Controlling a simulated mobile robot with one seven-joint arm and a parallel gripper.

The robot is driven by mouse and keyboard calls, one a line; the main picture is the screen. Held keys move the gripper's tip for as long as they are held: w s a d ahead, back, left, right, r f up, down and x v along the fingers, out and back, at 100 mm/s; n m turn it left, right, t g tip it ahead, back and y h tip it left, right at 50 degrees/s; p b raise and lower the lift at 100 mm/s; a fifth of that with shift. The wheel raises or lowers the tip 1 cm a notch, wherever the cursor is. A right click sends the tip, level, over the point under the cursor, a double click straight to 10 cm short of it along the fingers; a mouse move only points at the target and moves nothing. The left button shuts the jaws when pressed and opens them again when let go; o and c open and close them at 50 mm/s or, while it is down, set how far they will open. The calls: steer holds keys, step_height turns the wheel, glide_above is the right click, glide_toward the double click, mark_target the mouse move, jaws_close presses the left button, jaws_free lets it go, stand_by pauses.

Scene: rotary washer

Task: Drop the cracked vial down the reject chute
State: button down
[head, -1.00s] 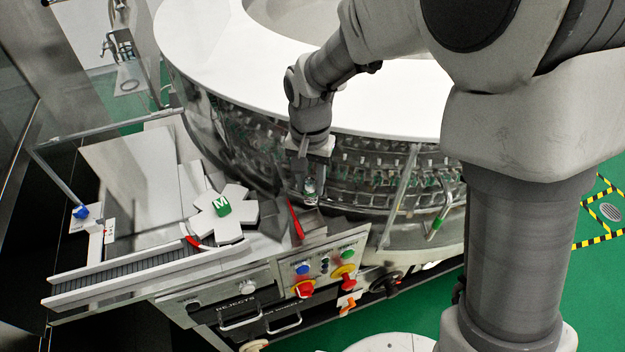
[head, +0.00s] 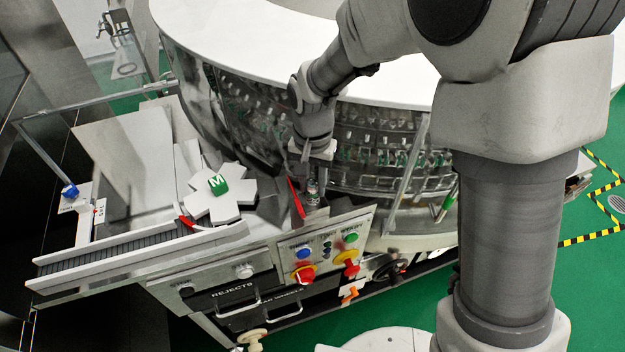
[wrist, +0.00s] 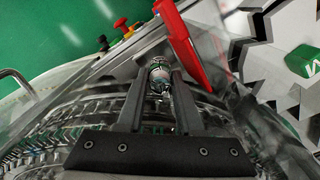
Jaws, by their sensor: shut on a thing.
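My gripper (head: 312,188) hangs just above the front edge of the machine, beside a red flap (head: 296,197). It is shut on a small clear glass vial (wrist: 159,76), held upright between the two fingertips in the wrist view. I cannot make out a crack. A grey metal box-like piece (head: 319,214) lies right under the gripper, next to the red flap; it may be the mouth of the reject chute, but its opening is hidden. A drawer marked REJECTS (head: 236,291) is in the front below. The red flap (wrist: 180,45) is close to the fingers in the wrist view.
A white star wheel with a green M hub (head: 218,185) stands left of the flap. A conveyor (head: 125,252) runs to the left. A control panel (head: 327,254) with buttons and knobs is below the gripper. The round washer (head: 385,140) with its rows of holders stands behind.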

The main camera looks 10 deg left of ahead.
steer(key=shift+c, duration=2.4)
jaws_free()
step_height(320, 180, up, 17)
steer(key=p, duration=0.1)
steer(key=shift+r, duration=0.2)
steer(key=shift+d, duration=0.1)
